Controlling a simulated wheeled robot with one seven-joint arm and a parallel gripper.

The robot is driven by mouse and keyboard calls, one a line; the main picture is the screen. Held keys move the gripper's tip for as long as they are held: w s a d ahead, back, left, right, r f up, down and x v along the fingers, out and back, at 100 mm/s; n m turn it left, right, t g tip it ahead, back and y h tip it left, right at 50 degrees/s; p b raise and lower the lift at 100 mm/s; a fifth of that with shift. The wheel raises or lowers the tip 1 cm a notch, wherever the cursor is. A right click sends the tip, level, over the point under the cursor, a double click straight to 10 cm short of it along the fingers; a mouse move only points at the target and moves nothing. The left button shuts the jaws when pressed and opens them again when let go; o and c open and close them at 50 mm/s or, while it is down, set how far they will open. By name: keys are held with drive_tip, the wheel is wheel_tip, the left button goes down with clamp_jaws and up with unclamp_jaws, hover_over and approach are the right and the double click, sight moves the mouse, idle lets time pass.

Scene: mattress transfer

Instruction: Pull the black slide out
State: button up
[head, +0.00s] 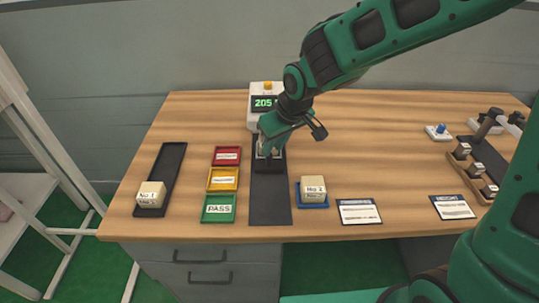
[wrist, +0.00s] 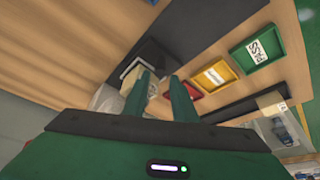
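The black slide (head: 268,163) sits at the front of a white tester with a green "205" display (head: 264,103), at the back end of a dark strip (head: 270,205). A pale block shows on the slide, partly hidden by my gripper. My gripper (head: 270,145) is low over the slide, reaching in from the upper right. In the wrist view, the two green fingers (wrist: 162,78) stand apart with a gap between them. The pale block (wrist: 132,72) shows beside the left finger. Whether the fingers touch the slide is unclear.
Red (head: 227,156), yellow (head: 222,179) and green PASS (head: 219,208) trays stand left of the strip. A black tray (head: 172,165) holds a No 1 block. A No 2 block (head: 313,188) sits on a blue base at right. The dark strip's front is clear.

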drive_tip(key=shift+x, duration=2.95)
drive_tip(key=shift+s, duration=0.1)
clamp_jaws()
